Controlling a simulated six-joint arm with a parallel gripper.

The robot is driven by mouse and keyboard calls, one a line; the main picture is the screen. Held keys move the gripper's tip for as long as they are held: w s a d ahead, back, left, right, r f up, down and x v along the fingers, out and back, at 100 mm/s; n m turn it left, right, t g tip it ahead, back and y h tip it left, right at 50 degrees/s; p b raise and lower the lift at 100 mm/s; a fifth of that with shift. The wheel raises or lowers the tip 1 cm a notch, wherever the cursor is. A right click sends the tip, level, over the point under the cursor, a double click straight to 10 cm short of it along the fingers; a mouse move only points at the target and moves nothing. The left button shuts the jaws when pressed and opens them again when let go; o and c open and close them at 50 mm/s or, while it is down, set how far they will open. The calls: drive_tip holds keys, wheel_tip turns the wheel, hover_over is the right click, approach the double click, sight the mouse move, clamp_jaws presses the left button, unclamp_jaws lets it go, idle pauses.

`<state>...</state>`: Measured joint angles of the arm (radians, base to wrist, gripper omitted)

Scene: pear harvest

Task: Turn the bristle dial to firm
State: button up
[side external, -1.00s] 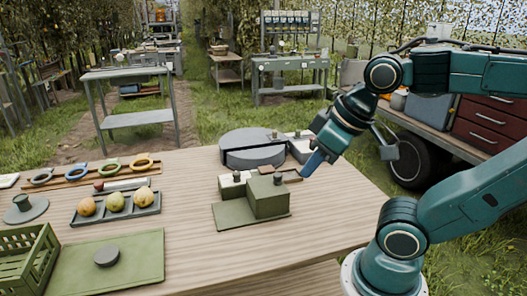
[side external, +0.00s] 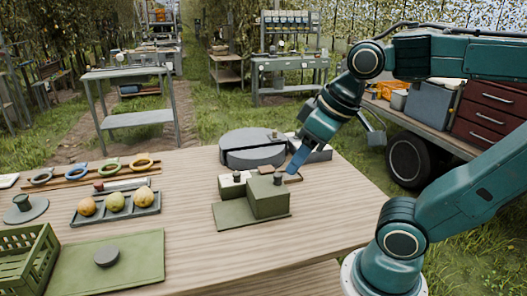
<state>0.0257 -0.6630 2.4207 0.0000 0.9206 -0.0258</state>
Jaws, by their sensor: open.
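A green block unit (side external: 268,200) stands on a flat green base on the table. It has a small dark knob (side external: 278,179) on top and a second knob (side external: 236,176) on a lower pale part at its left. I cannot tell which knob is the bristle dial, and no markings are readable. My gripper (side external: 292,174) points down with its blue fingertips just right of and behind the block's top knob. It is open and appears to hold nothing. Whether it touches the block is unclear.
A grey round drum (side external: 252,155) stands behind the block, with a grey box (side external: 312,150) beside it. A tray (side external: 140,207) with several pears, a green crate (side external: 25,260) and a green mat (side external: 125,275) lie to the left. The front middle of the wooden table (side external: 240,262) is clear.

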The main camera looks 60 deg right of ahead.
drive_tip(key=w+d+r+g, duration=0.2)
drive_tip(key=w+d+r, duration=0.15)
drive_tip(key=w, duration=0.65)
drive_tip(key=g, duration=0.3)
hover_over(237, 173)
wheel_tip(237, 173, down, 16)
drive_tip(key=f, duration=0.1)
drive_tip(key=shift+w+r, duration=0.1)
drive_tip(key=shift+r, duration=0.15)
drive_tip(key=shift+a+f, duration=0.1)
drive_tip(key=shift+f, duration=0.1)
wheel_tip(237, 173, down, 13)
drive_tip(key=shift+f, duration=0.2)
drive_tip(key=c, duration=1)
